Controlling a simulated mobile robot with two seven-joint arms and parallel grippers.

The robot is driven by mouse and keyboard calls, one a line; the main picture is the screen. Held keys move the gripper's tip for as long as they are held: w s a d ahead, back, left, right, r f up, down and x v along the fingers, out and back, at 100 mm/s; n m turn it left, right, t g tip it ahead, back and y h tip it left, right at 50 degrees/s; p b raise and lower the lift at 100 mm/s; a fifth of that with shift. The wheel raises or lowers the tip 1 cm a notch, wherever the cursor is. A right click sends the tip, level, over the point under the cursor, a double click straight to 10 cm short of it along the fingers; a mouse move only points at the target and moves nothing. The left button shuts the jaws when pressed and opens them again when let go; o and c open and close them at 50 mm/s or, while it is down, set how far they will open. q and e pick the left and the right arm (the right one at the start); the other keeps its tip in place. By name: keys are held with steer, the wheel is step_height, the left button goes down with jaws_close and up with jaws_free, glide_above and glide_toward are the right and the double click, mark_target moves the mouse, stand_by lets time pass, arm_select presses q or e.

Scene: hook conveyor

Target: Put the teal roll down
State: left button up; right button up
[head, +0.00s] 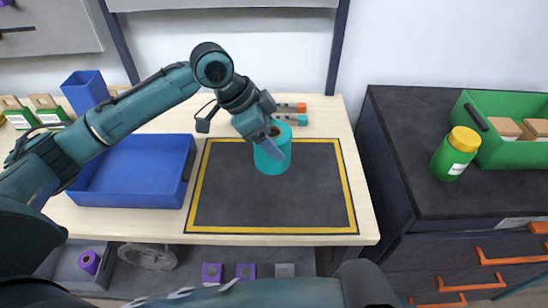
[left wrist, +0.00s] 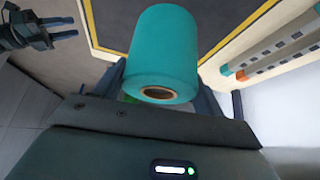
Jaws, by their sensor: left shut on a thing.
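The teal roll (head: 272,157) is over the upper middle of the black mat (head: 270,205) with the yellow border. My left gripper (head: 268,136) is shut on the roll from above. In the left wrist view the roll (left wrist: 163,45) fills the space between the fingers (left wrist: 160,88), with its brown core end facing the camera. I cannot tell whether the roll touches the mat. My right gripper (left wrist: 62,37) shows small and dark at the upper left of the left wrist view; its jaw opening is unclear.
A blue tray (head: 130,197) stands left of the mat, with a blue bin (head: 85,90) behind. Orange-and-teal-ended pieces (head: 290,107) lie behind the mat. On the right, a dark cabinet (head: 410,140) holds a green yellow-lidded jar (head: 455,154) and a green crate (head: 492,145). Most of the mat is clear.

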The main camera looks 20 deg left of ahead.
arm_select(q)
steer(key=shift+s+f, duration=0.1)
steer(key=shift+f, duration=1.35)
step_height(320, 180, down, 3)
steer(key=shift+f, duration=0.2)
steer(key=o, duration=1.2)
steer(key=shift+f, duration=0.1)
arm_select(e)
steer(key=shift+r, duration=0.1)
